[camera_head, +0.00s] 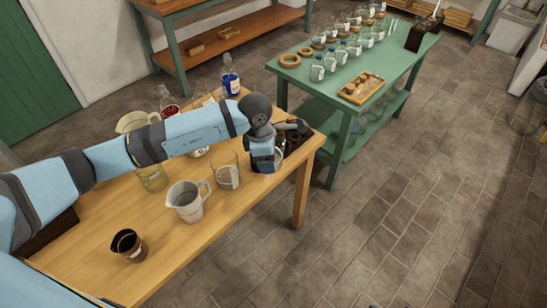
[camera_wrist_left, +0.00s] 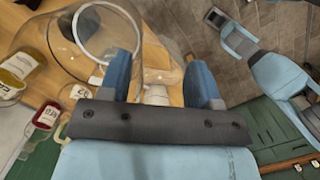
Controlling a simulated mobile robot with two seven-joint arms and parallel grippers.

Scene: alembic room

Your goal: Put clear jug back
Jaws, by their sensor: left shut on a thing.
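My left gripper (camera_head: 265,160) is over the right end of the wooden table, with the arm reaching in from the left. In the left wrist view its two blue fingers (camera_wrist_left: 160,82) are shut on the clear jug (camera_wrist_left: 72,50), a large see-through vessel with a round pale rim. I cannot tell whether the jug touches the table.
A green table (camera_head: 400,62) with several jars stands behind right.

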